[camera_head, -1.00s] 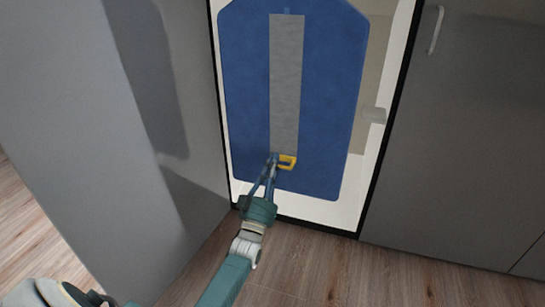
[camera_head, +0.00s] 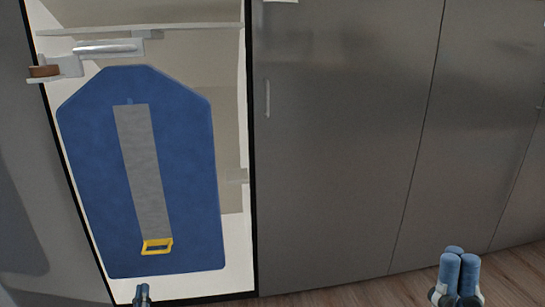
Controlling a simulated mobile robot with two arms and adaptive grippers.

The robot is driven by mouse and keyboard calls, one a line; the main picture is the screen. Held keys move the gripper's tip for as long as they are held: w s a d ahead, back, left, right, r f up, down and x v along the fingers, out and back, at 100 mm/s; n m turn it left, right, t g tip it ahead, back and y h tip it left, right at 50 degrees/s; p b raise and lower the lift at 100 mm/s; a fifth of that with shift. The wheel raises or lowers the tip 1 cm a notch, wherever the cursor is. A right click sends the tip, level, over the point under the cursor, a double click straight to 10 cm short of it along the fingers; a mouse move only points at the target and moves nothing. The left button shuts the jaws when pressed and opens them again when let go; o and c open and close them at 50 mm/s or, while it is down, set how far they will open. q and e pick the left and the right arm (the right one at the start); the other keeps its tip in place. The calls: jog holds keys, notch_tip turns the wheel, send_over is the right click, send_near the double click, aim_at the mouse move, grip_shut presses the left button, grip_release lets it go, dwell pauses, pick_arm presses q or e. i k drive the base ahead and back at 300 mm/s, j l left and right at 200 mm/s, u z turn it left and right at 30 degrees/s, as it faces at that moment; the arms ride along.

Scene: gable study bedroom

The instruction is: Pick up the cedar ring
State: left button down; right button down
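A small brown, wood-coloured round piece (camera_head: 44,71), which looks like the cedar ring, sits on a pale bracket at the upper left. Whether it has a hole cannot be told. My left gripper (camera_head: 142,292) shows only its tip at the bottom edge, below the blue panel and far from the brown piece. It holds nothing that I can see. My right gripper (camera_head: 460,270) is at the lower right, in front of the grey doors, with its blue fingers close together. Nothing shows in it, and its opening is unclear.
A blue panel (camera_head: 85,170) with a grey strip (camera_head: 143,165) and a yellow loop (camera_head: 157,246) fills much of the black-framed cabinet opening. A metal bar (camera_head: 105,48) is near the brown piece. Grey doors (camera_head: 340,150) stand to the right. Wooden floor (camera_head: 515,278) shows lower right.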

aim_at(52, 70)
jog(key=k+l, duration=0.15)
jog(key=k, duration=0.3)
jog(key=k+l, duration=0.15)
jog(key=k, duration=0.3)
